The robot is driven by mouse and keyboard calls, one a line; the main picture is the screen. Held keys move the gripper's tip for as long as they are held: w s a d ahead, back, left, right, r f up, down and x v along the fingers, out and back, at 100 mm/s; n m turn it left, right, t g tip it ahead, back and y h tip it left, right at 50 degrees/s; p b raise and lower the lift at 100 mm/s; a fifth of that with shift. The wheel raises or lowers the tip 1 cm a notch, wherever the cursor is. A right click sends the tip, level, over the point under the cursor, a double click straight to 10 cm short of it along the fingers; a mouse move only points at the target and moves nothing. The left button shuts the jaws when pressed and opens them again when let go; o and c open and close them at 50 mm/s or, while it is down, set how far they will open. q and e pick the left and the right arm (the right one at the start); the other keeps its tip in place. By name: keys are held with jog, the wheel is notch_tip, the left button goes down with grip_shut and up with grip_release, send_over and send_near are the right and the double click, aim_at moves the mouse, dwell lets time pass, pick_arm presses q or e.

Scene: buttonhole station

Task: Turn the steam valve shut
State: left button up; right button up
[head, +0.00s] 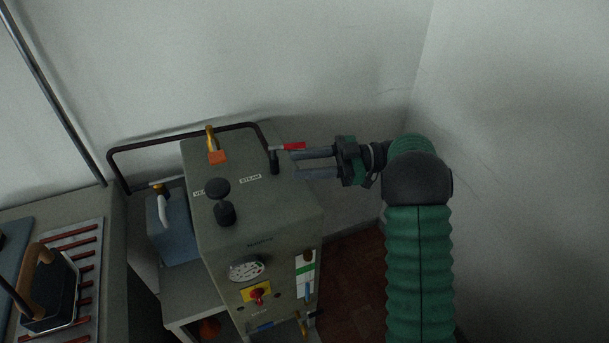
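The steam valve (288,146) has a red lever handle on a short dark stem. It stands at the back right of the grey-green boiler's top, beside a STEAM label (250,179). The lever points right in the head view. My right gripper (295,164) comes in from the right, its two grey fingers apart with nothing seen between them. The upper fingertip lies just below the red handle in the picture; I cannot tell whether they touch. My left gripper is out of view.
The boiler (270,215) has a black knob (218,188) and an orange-tagged brass fitting (216,157) on top, with a dark rail (185,136) behind. An iron (45,290) rests on a rack at left. Walls close off the back and right.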

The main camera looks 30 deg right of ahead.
jog(key=s, duration=0.1)
jog(key=s+a, duration=0.1)
jog(key=s, duration=0.1)
jog(key=shift+s+a+r, duration=0.15)
jog(key=shift+a, duration=0.25)
